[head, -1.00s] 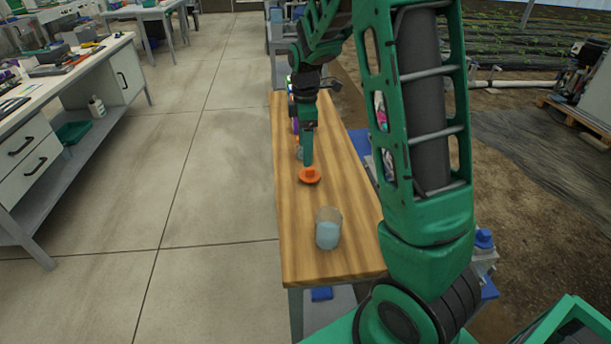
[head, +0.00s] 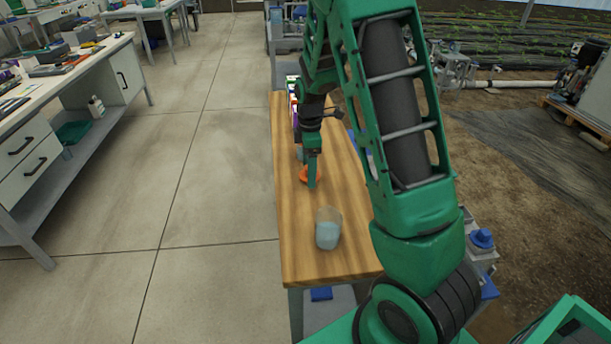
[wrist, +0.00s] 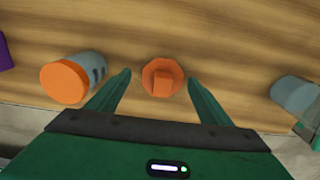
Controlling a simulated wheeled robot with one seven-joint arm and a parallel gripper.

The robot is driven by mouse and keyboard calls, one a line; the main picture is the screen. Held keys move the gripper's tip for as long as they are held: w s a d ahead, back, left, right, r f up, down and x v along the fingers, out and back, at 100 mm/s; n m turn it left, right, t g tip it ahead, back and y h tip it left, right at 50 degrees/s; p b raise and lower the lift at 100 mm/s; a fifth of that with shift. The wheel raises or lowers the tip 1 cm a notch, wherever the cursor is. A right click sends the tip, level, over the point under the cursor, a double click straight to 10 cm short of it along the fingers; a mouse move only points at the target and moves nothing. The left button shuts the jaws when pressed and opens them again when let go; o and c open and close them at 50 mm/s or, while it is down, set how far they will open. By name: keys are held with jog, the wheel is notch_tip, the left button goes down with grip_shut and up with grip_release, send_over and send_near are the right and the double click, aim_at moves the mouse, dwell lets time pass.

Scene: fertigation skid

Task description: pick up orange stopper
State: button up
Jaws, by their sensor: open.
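The orange stopper (wrist: 162,78) lies on the wooden table, a round flange with a raised block grip on top. In the wrist view it sits between and slightly beyond the two fingertips of my gripper (wrist: 160,82), with a gap on each side. My gripper is open and empty. In the head view my gripper (head: 312,184) is low over the table and partly hides the orange stopper (head: 305,174).
A clear beaker with bluish contents (head: 328,230) stands nearer on the wooden table (head: 300,262). In the wrist view, a jar with an orange lid (wrist: 64,82) is left of the fingers and a grey vessel (wrist: 295,95) is right. A purple item (wrist: 4,52) is at the left edge.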

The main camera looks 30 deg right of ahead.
jog(key=c, duration=1.1)
jog(key=shift+r, duration=0.15)
